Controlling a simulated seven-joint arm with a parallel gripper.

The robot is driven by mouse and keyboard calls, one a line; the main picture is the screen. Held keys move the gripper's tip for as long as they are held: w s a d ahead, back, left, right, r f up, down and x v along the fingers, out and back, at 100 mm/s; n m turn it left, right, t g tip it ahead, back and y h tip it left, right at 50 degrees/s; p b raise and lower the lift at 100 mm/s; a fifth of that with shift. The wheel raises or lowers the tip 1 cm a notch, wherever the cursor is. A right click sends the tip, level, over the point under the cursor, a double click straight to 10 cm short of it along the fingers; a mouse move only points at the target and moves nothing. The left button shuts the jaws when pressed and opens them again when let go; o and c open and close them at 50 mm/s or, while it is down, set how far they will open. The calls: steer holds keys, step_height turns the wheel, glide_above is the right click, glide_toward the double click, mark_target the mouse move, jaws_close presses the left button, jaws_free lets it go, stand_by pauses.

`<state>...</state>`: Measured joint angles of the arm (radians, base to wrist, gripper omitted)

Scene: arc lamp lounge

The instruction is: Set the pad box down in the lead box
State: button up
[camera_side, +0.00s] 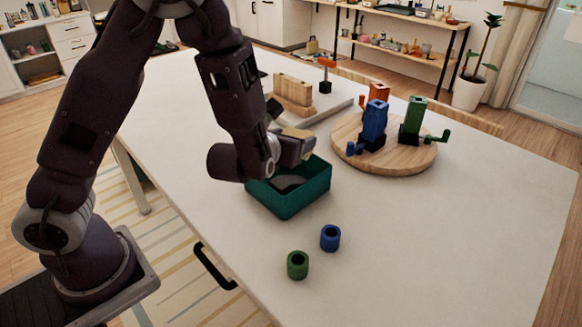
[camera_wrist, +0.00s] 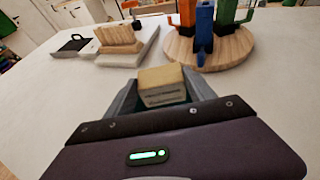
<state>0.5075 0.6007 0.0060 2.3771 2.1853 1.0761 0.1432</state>
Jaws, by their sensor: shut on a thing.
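The pad box (camera_wrist: 163,86) is a small cream block with printed lettering on its face, held between my fingers in the wrist view. In the side view its tan top (camera_side: 297,133) shows at my gripper (camera_side: 300,147), which is shut on it. The lead box appears to be the teal open-topped box (camera_side: 306,192) on the white table. My gripper and the pad box are over its far part, above the rim. Its floor is partly hidden by my gripper, and a dark patch shows inside. I cannot tell if that is an object or shadow.
A round wooden board (camera_side: 408,160) with blue (camera_side: 375,122), green (camera_side: 416,118) and orange (camera_side: 378,91) upright pieces stands to the right. A pale slab (camera_side: 325,112) with a wooden block (camera_side: 293,92) lies behind. Blue (camera_side: 330,238) and green (camera_side: 297,265) rings stand in front. The table's right side is clear.

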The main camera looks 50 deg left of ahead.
step_height(320, 180, down, 5)
steer(key=shift+r, duration=0.1)
steer(key=shift+f, duration=0.5)
steer(key=o, duration=1.4)
steer(key=shift+r, duration=0.1)
